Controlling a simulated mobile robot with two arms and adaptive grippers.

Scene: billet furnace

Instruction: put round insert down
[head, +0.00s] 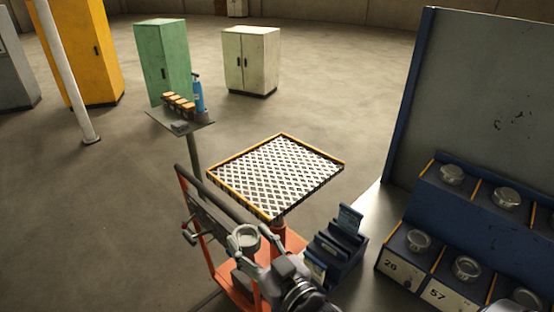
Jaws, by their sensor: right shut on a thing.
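A round grey metal insert (246,236), shaped like a shallow cup, is in my right gripper (248,243) near the bottom middle of the head view. The gripper is shut on it and holds it roughly upright, in front of the near edge of the mesh-topped table. Part of the insert's lower side is hidden by the fingers. Similar round metal pieces sit on a blue stepped rack (403,205) at the right, above labels reading 26 and 57. My left gripper is not in view.
The mesh-topped table (275,170) with yellow rim is empty. A red-orange cart (225,280) stands below my gripper; a dark card holder (345,258) is right of it. A small stand (202,126) holds a blue bottle. Cabinets stand behind on open floor.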

